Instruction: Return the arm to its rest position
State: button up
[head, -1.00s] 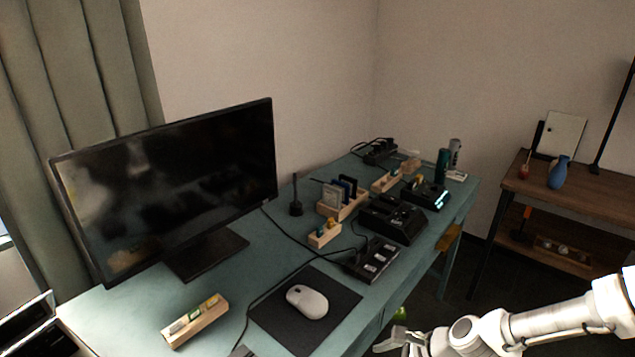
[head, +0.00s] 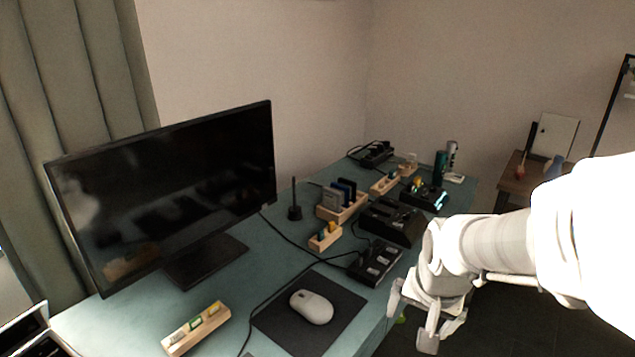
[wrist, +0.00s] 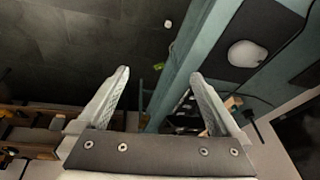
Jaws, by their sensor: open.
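My gripper (head: 428,318) is open and empty at the right front edge of the teal desk (head: 225,272) in the head view. My white arm reaches in from the right side of that view. In the wrist view both fingers of my gripper (wrist: 160,95) are spread apart with nothing between them but the dark floor and the desk's edge. The shelf at the right is partly hidden behind my arm.
A monitor (head: 165,190) stands on the desk. A white mouse (head: 311,307) lies on a black mat (head: 345,290). Wooden holders and black chargers (head: 392,220) line the desk's right side. Dark floor (wrist: 80,50) is open beside the desk.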

jog(key=s+a+r+n+t, duration=0.25)
jog(key=s+r+n, duration=0.25)
jog(key=s+r, duration=0.6)
notch_tip(320, 180, up, 14)
jog(key=p, duration=1.4)
jog(key=shift+s+a+g+y, duration=0.15)
jog(key=shift+s+g+y, duration=0.15)
jog(key=shift+s+g, duration=0.1)
